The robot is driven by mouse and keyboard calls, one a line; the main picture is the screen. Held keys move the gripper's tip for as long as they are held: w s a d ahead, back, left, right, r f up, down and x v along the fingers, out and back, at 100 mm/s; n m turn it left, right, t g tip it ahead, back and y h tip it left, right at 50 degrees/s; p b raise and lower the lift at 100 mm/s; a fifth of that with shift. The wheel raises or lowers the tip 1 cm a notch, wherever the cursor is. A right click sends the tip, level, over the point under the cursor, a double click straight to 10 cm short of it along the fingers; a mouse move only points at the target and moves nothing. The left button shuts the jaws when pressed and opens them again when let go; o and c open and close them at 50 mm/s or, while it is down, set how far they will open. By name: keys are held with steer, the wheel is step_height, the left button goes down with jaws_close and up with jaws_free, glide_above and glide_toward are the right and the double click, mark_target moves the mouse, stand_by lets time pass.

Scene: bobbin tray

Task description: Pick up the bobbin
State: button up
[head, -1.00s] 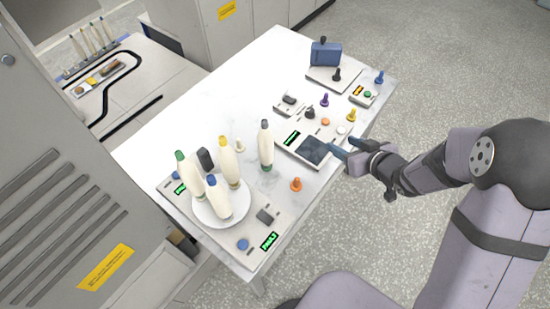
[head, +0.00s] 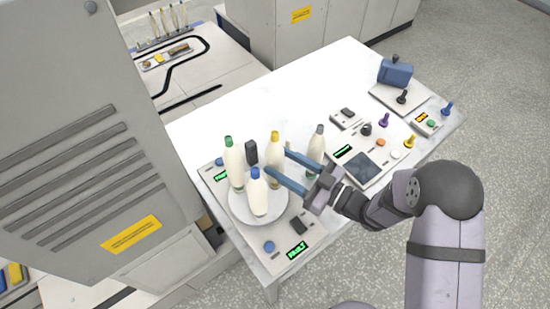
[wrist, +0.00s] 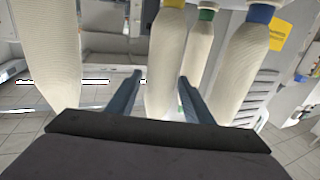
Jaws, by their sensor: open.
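Several pale bobbins stand upright at the near left end of the white table. The yellow-topped bobbin (head: 275,150), green-topped bobbin (head: 234,163) and blue-topped bobbin (head: 258,197) are grouped at the round white plate (head: 238,211). The grey-topped bobbin (head: 317,147) stands apart to their right. My gripper (head: 277,162) is open, its blue fingers pointing at the yellow-topped bobbin. In the wrist view, the yellow-topped bobbin (wrist: 165,60) shows between my fingers (wrist: 160,79), further ahead; contact cannot be told. The blue-topped (wrist: 245,60) and green-topped (wrist: 199,45) bobbins are at right.
A dark upright block (head: 251,152) stands behind the plate. Panels with knobs and a dark screen (head: 363,167) lie to the right, with a blue box (head: 395,72) at the far right end. A grey cabinet (head: 100,130) borders the left. The table's back middle is clear.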

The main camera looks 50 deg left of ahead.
steer(key=shift+s+a, duration=0.25)
steer(key=shift+a, duration=0.45)
steer(key=shift+s+a+r+p, duration=0.15)
steer(key=shift+a+p, duration=0.1)
steer(key=shift+p, duration=0.3)
steer(key=p+x, duration=0.2)
steer(key=x, duration=0.2)
steer(key=shift+s+a, duration=0.1)
steer(key=shift+a, duration=0.15)
steer(key=c, duration=0.9)
